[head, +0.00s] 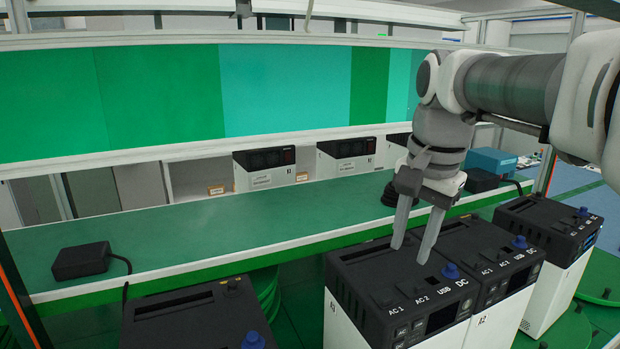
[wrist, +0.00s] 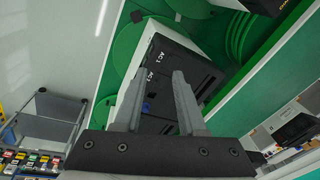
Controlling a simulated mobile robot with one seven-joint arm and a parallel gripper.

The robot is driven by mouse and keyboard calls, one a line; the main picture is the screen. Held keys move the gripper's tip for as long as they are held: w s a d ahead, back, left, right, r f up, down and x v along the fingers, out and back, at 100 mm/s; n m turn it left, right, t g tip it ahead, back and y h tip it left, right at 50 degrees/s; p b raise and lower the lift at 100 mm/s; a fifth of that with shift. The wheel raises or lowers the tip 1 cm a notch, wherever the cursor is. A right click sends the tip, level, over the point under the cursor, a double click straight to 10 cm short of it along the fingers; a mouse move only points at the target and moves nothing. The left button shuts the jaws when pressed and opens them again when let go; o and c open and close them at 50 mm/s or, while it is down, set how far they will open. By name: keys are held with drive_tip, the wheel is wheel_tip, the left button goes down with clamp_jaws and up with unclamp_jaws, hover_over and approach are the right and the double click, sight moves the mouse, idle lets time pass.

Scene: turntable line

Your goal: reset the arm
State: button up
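My gripper (head: 415,232) hangs from my arm at the right of the head view, pointing down with its two fingers apart and nothing between them. It is over the black top of a white power station (head: 391,290), marked AC 1, AC 2, USB and DC, with a blue knob. In the head view the fingertips overlap that top; I cannot tell if they touch it. In the wrist view the open fingers (wrist: 153,75) show in front of a power station's black top (wrist: 175,65).
More power stations stand beside it, at right (head: 545,232) and front left (head: 198,318). A green bench (head: 230,225) runs behind, with a black box (head: 81,261) at left and a blue box (head: 490,161) at right. Boxed units (head: 264,168) stand along the back. The bench middle is clear.

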drive_tip(key=s+a+f+n+t, duration=0.1)
drive_tip(key=s+f+n+t, duration=0.2)
drive_tip(key=s+f+n, duration=0.6)
drive_tip(key=s+f, duration=0.1)
drive_tip(key=s, duration=0.3)
drive_tip(key=shift+s+a+f+t, duration=0.35)
drive_tip(key=shift+a+t, duration=0.05)
drive_tip(key=shift+a, duration=0.2)
